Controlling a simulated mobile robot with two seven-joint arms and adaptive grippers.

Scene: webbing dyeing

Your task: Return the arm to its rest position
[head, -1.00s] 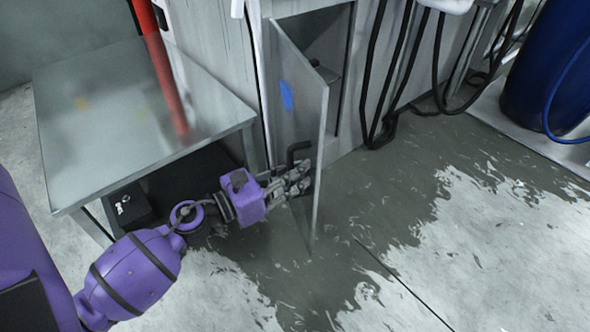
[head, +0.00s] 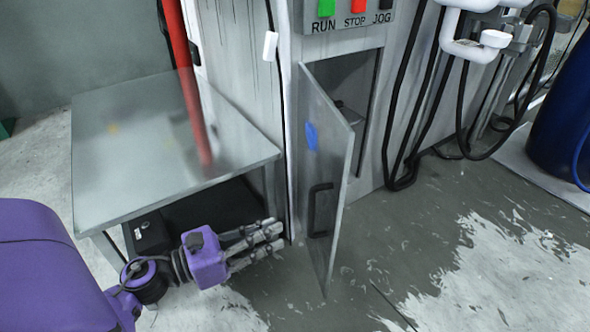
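My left arm comes in from the lower left, purple with black bands. Its gripper (head: 276,240) is left of the cabinet door and apart from the black door handle (head: 320,210). The grey fingers look spread, with nothing between them. The cabinet door (head: 327,165) stands ajar, with a blue mark on its face, and a dark opening shows behind it. My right gripper is not in view.
A metal table (head: 150,150) with a dark shelf space stands close behind my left arm. Above the door is a panel (head: 350,14) with RUN, STOP and JOG buttons. Black hoses (head: 411,110) hang right of the door. A blue barrel (head: 560,125) stands far right. The wet floor in front is clear.

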